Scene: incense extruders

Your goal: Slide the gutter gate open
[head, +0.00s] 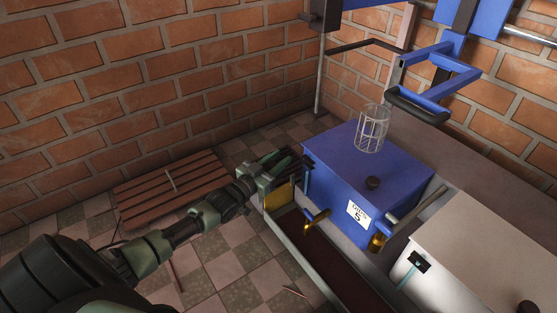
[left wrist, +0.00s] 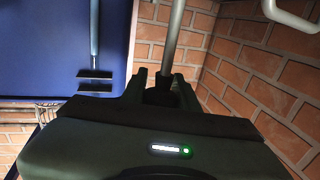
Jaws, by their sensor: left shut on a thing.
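The gutter (head: 311,245) is a long trough along the front of the blue extruder box. A yellowish plate at its far left end looks like the gutter gate (head: 279,196). My left gripper (head: 287,164) is at the top of this gate, beside the left corner of the blue box. It is shut on the gate's upper part, and the fingers hide the held spot. In the left wrist view the fingers (left wrist: 160,88) close around a dark piece, with a grey rod (left wrist: 173,40) rising behind it. My right gripper is not in view.
Brass taps (head: 315,221) stick out over the gutter. A white box (head: 470,255) stands at right. A wooden pallet (head: 170,188) lies on the tiled floor.

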